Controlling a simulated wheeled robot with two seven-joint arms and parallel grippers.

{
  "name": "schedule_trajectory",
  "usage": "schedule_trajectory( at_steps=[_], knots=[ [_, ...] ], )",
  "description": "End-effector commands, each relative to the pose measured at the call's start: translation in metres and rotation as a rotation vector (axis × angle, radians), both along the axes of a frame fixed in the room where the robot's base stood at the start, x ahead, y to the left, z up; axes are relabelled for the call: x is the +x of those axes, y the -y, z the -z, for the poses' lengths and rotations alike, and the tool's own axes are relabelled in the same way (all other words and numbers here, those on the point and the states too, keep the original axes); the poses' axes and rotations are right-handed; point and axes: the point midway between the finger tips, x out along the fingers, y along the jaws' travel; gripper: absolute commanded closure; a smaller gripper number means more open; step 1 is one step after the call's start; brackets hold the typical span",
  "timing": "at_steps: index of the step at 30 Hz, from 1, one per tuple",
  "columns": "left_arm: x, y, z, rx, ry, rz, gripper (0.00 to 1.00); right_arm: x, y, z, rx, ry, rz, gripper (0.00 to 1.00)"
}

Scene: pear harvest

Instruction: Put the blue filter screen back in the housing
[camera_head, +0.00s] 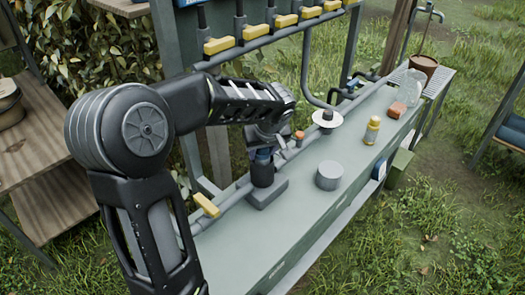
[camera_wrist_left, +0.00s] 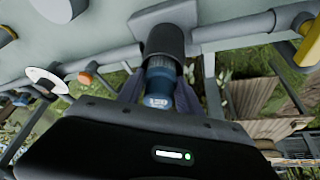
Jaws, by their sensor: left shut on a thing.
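The blue filter screen (camera_wrist_left: 158,84) is between the fingers of my left gripper (camera_wrist_left: 160,98) in the left wrist view. Its far end meets the mouth of the dark cylindrical housing (camera_wrist_left: 164,40). How deep it sits inside is hidden. In the head view, the housing (camera_head: 262,174) stands upright on a grey block on the bench. A little of the blue screen (camera_head: 263,155) shows just above it, below my left gripper (camera_head: 264,147), whose fingers are mostly hidden by the wrist. My right gripper is in neither view.
A grey round cap (camera_head: 329,176) lies on the green bench (camera_head: 300,215) right of the housing. A white disc (camera_head: 327,119), a yellow bottle (camera_head: 371,130) and a clear jar (camera_head: 411,88) stand farther back. Pipes with yellow valve handles (camera_head: 219,45) run behind.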

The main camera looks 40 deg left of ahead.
Motion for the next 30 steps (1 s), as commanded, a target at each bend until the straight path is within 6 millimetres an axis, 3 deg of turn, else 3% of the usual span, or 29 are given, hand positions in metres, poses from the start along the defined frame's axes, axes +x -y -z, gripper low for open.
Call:
schedule_trajectory(
  at_steps=[1, 10, 18, 23, 30],
  knots=[
    [-0.012, 0.005, 0.028, -0.027, -0.048, -0.01, 0.56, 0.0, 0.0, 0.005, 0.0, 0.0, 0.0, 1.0],
    [-0.013, 0.005, 0.028, -0.027, -0.051, -0.011, 0.33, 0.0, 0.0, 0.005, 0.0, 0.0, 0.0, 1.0],
    [-0.014, 0.005, 0.028, -0.027, -0.053, -0.013, 0.33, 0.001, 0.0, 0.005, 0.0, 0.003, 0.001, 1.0],
    [-0.015, 0.008, 0.017, -0.022, -0.047, -0.012, 0.33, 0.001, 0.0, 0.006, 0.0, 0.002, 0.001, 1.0],
    [-0.018, 0.021, -0.025, -0.012, -0.02, -0.003, 0.33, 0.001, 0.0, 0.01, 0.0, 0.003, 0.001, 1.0]
  ],
)
